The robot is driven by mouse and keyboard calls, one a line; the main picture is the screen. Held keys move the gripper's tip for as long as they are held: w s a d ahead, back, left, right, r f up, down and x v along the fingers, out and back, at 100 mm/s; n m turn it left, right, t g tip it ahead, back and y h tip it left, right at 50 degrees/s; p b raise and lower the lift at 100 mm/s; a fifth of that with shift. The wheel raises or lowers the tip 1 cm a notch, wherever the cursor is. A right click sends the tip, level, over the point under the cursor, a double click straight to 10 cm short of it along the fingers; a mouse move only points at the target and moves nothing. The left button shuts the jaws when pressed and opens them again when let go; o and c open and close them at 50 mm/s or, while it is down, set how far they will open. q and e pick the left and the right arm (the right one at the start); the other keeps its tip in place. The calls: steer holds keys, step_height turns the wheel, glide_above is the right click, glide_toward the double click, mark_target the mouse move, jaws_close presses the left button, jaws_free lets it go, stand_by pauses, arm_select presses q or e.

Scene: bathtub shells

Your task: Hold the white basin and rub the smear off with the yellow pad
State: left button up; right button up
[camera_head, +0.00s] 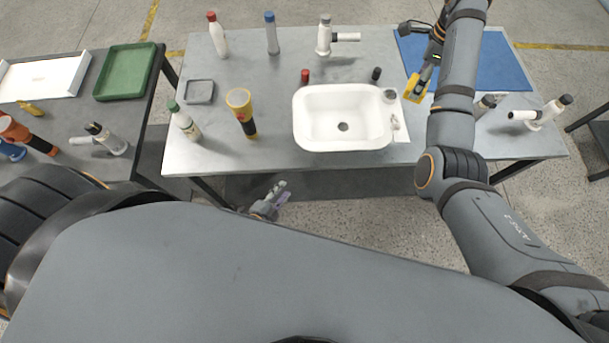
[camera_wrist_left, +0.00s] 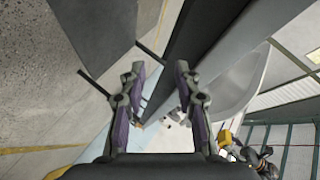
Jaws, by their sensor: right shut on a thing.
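The white basin (camera_head: 320,112) sits on the grey table in the head view, with a dark drain in its floor. I cannot make out a smear at this size. My right gripper (camera_head: 422,82) is shut on the yellow pad (camera_head: 413,88), just right of the basin's right rim and apart from it. My left gripper (camera_head: 274,198) is low in front of the table's near edge, left of and nearer than the basin. In the left wrist view its two fingers (camera_wrist_left: 158,66) stand apart with nothing between them.
The grey table (camera_head: 270,145) also bears a yellow-black bottle (camera_head: 241,108), a green-capped bottle (camera_head: 184,120) and a grey dish (camera_head: 199,92). A blue mat (camera_head: 505,68) lies at right. A side table at left holds a green tray (camera_head: 125,72).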

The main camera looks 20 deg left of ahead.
arm_select(q)
steer(key=w+d+r+m+t+h, duration=0.1)
steer(key=d+r+m+h, duration=0.3)
steer(key=r, duration=0.3)
steer(key=w+d+r+m+t+h, duration=0.1)
steer(key=d+r+m+t+h, duration=0.1)
steer(key=d+r+m, duration=0.4)
steer(key=shift+n, duration=0.4)
steer(key=x, duration=0.3)
steer(key=a+x, duration=0.1)
steer(key=x, duration=0.3)
steer(key=w+x, duration=0.1)
steer(key=x, duration=0.2)
steer(key=shift+w+a+r, duration=0.25)
steer(key=shift+w+r, duration=0.05)
steer(key=shift+r, duration=0.1)
jaws_close()
steer(key=shift+o, duration=0.2)
jaws_free()
jaws_close()
